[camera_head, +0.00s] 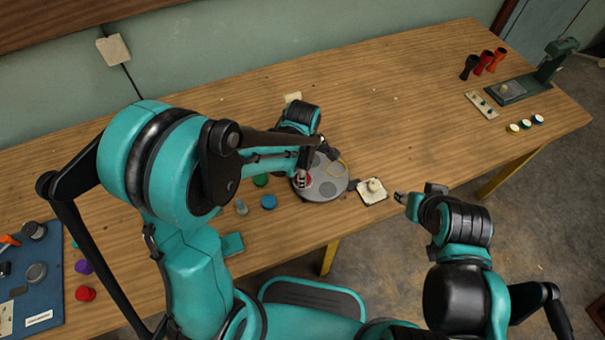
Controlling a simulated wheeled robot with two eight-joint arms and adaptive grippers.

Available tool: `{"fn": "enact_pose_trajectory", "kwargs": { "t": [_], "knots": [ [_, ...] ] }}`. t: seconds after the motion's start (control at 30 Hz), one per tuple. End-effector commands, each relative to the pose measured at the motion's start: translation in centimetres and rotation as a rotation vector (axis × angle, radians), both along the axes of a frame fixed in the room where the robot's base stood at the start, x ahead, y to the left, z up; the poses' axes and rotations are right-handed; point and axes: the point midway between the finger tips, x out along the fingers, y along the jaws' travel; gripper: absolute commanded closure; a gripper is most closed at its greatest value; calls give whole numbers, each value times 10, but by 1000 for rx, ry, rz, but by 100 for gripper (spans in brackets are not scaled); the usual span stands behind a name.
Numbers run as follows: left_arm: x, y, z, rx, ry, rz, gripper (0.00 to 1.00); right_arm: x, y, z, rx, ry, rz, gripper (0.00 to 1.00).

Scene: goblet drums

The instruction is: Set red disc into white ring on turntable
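The grey round turntable (330,190) stands near the front edge of the table, with darker round spots on its top. My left gripper (301,176) reaches down over its left side. A small red patch edged with white (307,182) shows right at the fingertips. It looks like the red disc at the white ring, but the fingers partly cover it. I cannot tell whether the fingers are closed on the disc or whether it lies flat in the ring. My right gripper (399,198) is off the table's front edge, right of the turntable, with nothing visible in it; its finger gap is too small to judge.
A white square plate with a pale knob (373,190) sits right of the turntable. A blue mat with tools (35,275) and a red piece (85,293) are at far left. The table's right middle is mostly clear.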

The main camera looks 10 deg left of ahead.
Motion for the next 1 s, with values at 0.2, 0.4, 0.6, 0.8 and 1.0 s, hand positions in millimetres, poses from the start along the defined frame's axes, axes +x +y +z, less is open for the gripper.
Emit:
{"fn": "enact_pose_trajectory", "kwargs": {
  "t": [0.2, 0.4, 0.6, 0.8, 1.0],
  "knots": [
    [0, 0, -9, 0, 0, 0, 81, 0, 0, -8, 0, 0, 0, 60],
    [-1, 0, -9, 0, 1, 0, 42, 0, 0, -7, 0, 0, 0, 60],
    [0, 0, -8, 0, 0, 0, 42, 0, 0, -7, 0, 0, 0, 60],
    [0, 0, -3, 0, 0, 0, 42, 0, 0, -3, 0, 0, 0, 60],
    [0, 0, 28, 0, 0, 0, 42, 0, 0, 16, 0, 0, 0, 60]
  ]
}}
